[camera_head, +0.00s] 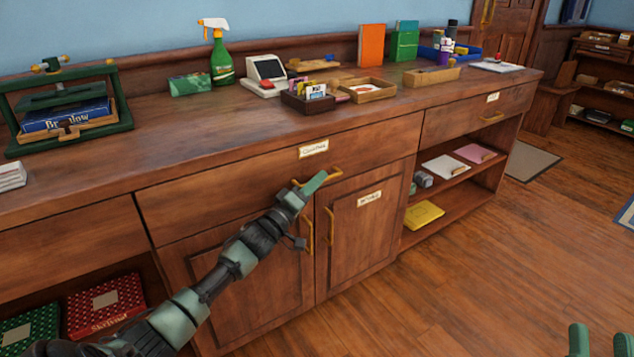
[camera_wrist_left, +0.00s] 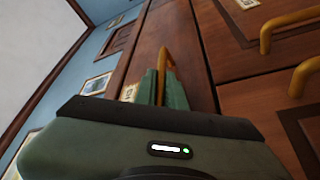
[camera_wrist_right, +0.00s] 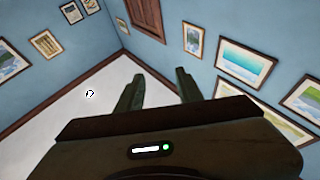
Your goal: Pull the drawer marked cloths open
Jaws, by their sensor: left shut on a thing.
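The wide middle drawer (camera_head: 240,182) under the counter has a small white label (camera_head: 313,148), whose writing is too small to read surely. Its front looks flush with the cabinet. Its brass handle (camera_head: 330,174) is at the lower right of the front. My left gripper (camera_head: 314,184) is shut on this handle; in the left wrist view the fingers (camera_wrist_left: 163,88) close around the brass bar (camera_wrist_left: 164,56). My right gripper (camera_head: 595,340) is open and empty at the lower right corner, away from the cabinet; its fingers (camera_wrist_right: 157,90) stand apart in the right wrist view.
Below the drawer are two cupboard doors (camera_head: 355,232) with brass handles. Another labelled drawer (camera_head: 478,115) is to the right, above open shelves. The countertop holds a green spray bottle (camera_head: 220,60), wooden trays (camera_head: 366,90) and a green press (camera_head: 70,105). The floor (camera_head: 470,270) in front is clear.

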